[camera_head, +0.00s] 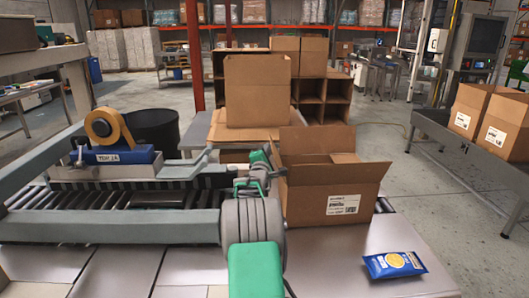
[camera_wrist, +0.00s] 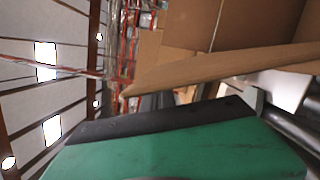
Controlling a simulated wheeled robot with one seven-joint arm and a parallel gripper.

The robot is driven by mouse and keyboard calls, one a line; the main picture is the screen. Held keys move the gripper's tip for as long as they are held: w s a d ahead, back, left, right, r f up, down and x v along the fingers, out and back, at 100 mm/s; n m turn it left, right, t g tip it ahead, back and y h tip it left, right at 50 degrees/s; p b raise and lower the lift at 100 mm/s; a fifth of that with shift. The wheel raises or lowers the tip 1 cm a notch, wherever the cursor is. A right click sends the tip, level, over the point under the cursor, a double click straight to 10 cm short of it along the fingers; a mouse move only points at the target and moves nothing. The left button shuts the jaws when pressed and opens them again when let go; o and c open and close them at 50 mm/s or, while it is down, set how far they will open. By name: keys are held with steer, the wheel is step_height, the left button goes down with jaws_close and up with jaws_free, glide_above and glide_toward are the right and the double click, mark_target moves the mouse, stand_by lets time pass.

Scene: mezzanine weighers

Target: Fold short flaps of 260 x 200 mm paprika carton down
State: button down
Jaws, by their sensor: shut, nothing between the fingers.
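The brown paprika carton (camera_head: 305,205) stands on the grey table just right of the roller conveyor, its top at least partly open. A white label is on its front. A flap (camera_head: 318,139) stands up at the far side; the state of the other flaps is hard to tell. My gripper (camera_head: 262,168) is at the carton's left side, close to its top edge, shut and empty. In the wrist view its green finger with a dark tip (camera_wrist: 165,125) lies just below a cardboard edge (camera_wrist: 225,68). I cannot tell whether they touch.
A blue pouch (camera_head: 395,264) lies on the table at front right. A tape dispenser (camera_head: 110,140) sits over the conveyor rollers (camera_head: 90,200) at left. A larger carton (camera_head: 257,90) stands behind. More cartons (camera_head: 505,120) are on a right-hand bench. Table right of the carton is clear.

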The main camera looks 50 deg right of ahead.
steer(key=shift+s+d+r+m, duration=0.4)
steer(key=shift+s+d+m, duration=0.1)
steer(key=shift+m, duration=0.3)
